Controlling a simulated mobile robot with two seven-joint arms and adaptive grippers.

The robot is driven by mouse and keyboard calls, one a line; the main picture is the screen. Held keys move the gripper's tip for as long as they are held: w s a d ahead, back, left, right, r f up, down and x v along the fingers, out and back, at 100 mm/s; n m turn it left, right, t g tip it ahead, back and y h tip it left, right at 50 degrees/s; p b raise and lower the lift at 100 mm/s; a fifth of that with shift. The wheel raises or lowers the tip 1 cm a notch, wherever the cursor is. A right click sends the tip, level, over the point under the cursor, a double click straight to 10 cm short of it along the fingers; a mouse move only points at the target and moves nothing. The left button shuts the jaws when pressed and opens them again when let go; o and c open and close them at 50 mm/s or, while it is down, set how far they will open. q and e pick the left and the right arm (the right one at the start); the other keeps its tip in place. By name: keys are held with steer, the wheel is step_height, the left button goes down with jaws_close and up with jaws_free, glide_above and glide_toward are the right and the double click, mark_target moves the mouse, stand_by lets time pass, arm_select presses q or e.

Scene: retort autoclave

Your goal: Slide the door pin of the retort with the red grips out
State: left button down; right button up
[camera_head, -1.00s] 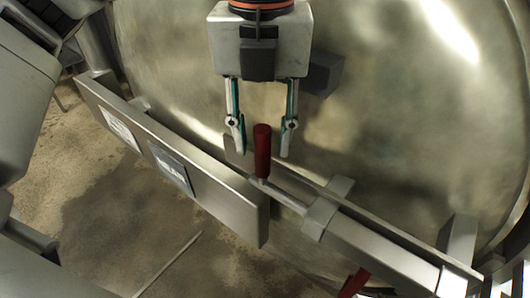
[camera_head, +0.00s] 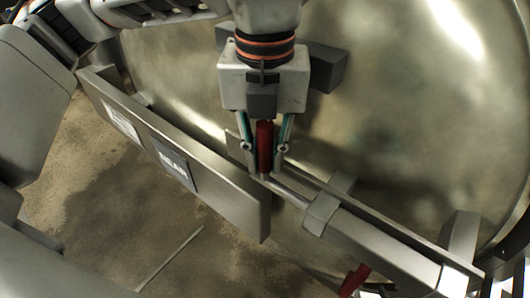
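The door pin (camera_head: 286,190) is a steel rod lying slantwise along the bar on the round retort door, passing into a bracket (camera_head: 322,214). An upright red grip (camera_head: 265,142) stands at its upper left end. A second red grip (camera_head: 354,280) shows low down, partly hidden under the bar. My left gripper (camera_head: 265,160) points down over the upper red grip, with one finger on each side. The fingers are drawn in and appear to touch the grip.
A grey metal plate (camera_head: 225,190) with two labels runs along the left of the pin. A dark block (camera_head: 325,70) sticks out from the door (camera_head: 420,110) behind my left gripper. The slanting bar (camera_head: 400,253) continues to the lower right. Bare floor shows at lower left.

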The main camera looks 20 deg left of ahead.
arm_select(q)
steer(key=w+a, duration=0.3)
steer(key=a, duration=0.4)
steer(key=shift+a+b, duration=0.35)
steer(key=shift+b, duration=0.1)
steer(key=shift+r, duration=0.15)
steer(key=c, duration=2)
jaws_free()
steer(key=shift+o, duration=0.5)
steer(key=shift+a, duration=0.25)
step_height(320, 180, up, 12)
steer(key=shift+d, duration=0.1)
